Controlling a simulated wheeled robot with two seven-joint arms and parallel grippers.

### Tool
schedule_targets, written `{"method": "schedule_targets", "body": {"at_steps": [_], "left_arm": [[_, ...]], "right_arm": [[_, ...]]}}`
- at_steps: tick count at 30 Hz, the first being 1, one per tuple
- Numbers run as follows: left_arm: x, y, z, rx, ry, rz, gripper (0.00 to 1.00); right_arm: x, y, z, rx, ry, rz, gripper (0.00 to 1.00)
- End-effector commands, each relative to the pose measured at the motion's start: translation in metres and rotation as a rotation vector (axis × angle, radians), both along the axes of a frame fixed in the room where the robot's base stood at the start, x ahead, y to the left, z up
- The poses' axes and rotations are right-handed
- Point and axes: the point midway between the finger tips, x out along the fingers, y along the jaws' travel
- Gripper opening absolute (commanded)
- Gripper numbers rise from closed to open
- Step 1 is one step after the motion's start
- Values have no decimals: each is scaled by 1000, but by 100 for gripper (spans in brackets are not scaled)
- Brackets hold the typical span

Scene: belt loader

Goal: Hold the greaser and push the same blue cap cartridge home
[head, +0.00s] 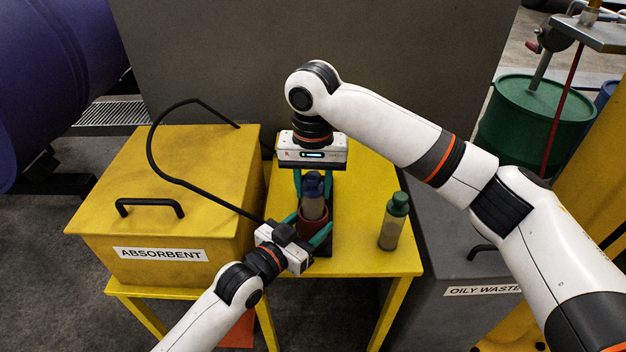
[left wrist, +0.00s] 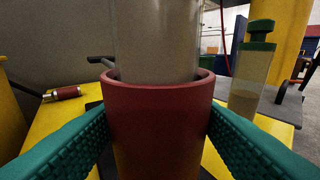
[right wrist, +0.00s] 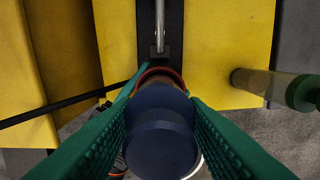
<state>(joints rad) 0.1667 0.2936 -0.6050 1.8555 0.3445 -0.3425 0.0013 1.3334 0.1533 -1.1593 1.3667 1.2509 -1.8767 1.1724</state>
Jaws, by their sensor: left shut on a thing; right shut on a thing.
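The greaser (head: 313,222) is a dark red cup on a black base on the yellow table. My left gripper (head: 306,236) is shut on its red body, one finger on each side, as the left wrist view (left wrist: 158,130) shows. The blue cap cartridge (head: 313,185) stands upright with its clear, greyish lower part inside the red cup; much of that part shows above the rim. My right gripper (head: 312,176) is above it, pointing down, shut on the blue cap (right wrist: 160,130). How deep the cartridge sits is hidden by the cup.
A green cap cartridge (head: 393,222) stands on the yellow table (head: 372,262) to the right. A yellow ABSORBENT box (head: 190,160) with a black handle is at the left; a black hose arches over it. A grey OILY WASTE bin (head: 455,262) is at the right.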

Motion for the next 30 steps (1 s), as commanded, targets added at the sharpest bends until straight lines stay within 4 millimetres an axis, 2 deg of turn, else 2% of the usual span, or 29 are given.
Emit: {"method": "schedule_targets", "body": {"at_steps": [18,24,25,29,30], "left_arm": [[0,0,-1,0,3,-1,40],[-1,0,-1,0,2,-1,40],[-1,0,-1,0,2,-1,40],[-1,0,-1,0,2,-1,40],[-1,0,-1,0,2,-1,40]], "right_arm": [[0,0,-15,-1,0,0,7],[0,0,-15,-1,-1,0,7],[0,0,-15,-1,0,0,42],[0,0,-15,-1,0,0,63],[0,0,-15,-1,0,0,64]]}}
